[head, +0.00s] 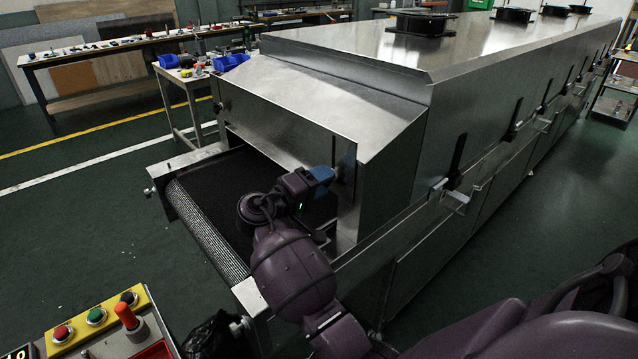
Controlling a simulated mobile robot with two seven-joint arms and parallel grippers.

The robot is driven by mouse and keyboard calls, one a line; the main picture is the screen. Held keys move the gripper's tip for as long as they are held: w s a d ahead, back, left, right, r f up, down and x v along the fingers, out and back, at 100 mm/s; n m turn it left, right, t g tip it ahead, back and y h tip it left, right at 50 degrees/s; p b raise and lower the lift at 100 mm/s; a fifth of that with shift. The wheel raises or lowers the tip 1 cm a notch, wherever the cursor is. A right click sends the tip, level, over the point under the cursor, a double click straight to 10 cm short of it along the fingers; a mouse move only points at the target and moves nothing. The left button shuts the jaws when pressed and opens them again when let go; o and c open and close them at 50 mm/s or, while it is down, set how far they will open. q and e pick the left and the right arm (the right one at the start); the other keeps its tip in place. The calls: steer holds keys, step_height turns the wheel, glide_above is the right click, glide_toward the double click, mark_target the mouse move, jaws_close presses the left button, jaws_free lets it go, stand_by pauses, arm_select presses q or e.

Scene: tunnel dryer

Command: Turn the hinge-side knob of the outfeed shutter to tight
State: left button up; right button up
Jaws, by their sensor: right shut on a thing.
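The outfeed end of the tunnel dryer (325,107) faces me, with a sloped metal hood over a dark mesh belt (205,210). My right gripper (331,172), with blue fingers, is at the right side of the outfeed opening, by the upright metal edge. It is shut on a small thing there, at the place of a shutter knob. The fingers and the dark shade hide most of that thing, so its turn position cannot be read. The shutter itself is hard to tell apart from the hood and side panel. My left gripper is not in view.
A control box (97,318) with red, green and black buttons stands at the lower left. A small table with blue bins (230,62) is behind the belt. Black latches (456,160) line the dryer's right side. The green floor at left is clear.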

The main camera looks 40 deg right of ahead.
stand_by(0.3)
steer(key=o, duration=0.9)
steer(key=shift+d, duration=0.1)
steer(key=a, duration=1.1)
steer(key=shift+s, duration=0.4)
